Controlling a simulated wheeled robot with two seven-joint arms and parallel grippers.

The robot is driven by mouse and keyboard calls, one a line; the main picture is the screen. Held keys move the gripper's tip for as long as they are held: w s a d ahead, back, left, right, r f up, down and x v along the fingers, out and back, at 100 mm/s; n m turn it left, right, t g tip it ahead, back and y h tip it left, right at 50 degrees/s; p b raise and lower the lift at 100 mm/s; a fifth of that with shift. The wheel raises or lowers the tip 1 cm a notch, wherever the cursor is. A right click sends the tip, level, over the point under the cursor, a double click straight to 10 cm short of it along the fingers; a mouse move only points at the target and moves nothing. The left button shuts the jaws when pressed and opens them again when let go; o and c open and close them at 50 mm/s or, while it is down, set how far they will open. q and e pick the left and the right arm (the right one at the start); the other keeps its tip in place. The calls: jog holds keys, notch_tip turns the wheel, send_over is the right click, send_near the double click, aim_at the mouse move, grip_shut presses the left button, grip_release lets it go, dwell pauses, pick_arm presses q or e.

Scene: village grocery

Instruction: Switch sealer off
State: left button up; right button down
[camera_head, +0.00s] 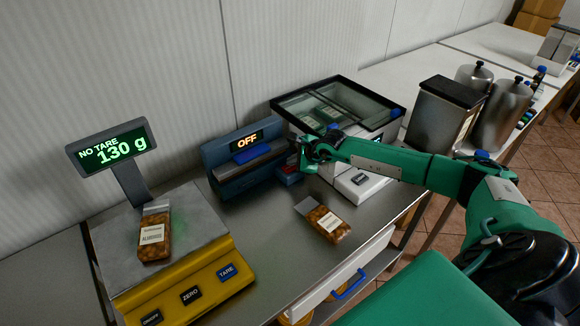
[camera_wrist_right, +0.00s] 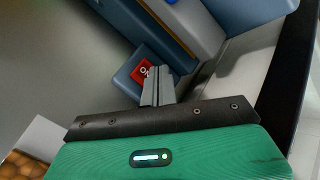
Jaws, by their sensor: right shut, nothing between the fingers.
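The blue sealer (camera_head: 232,181) stands at the back of the steel counter, and its lit display (camera_head: 247,140) reads OFF. A small blue box with a red switch (camera_head: 288,170) sits at its right end. My right gripper (camera_head: 303,160) is over that end. In the right wrist view its shut, empty fingers (camera_wrist_right: 157,80) are right beside the red switch (camera_wrist_right: 141,70) and partly cover its lettering. I cannot tell whether they touch it. My left gripper is not in view.
A yellow scale (camera_head: 185,290) with a bag of almonds (camera_head: 155,232) stands at left, its display (camera_head: 108,148) reading 130 g. Another bag (camera_head: 324,222) lies on the counter. A glass-topped case (camera_head: 335,105) stands behind my right arm. The counter's front is mostly clear.

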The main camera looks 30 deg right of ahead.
aim_at(293, 168)
jog(key=shift+r, duration=0.2)
jog(key=shift+r+p, duration=1.3)
jog(key=shift+r, duration=1.7)
jog(key=shift+f, duration=0.1)
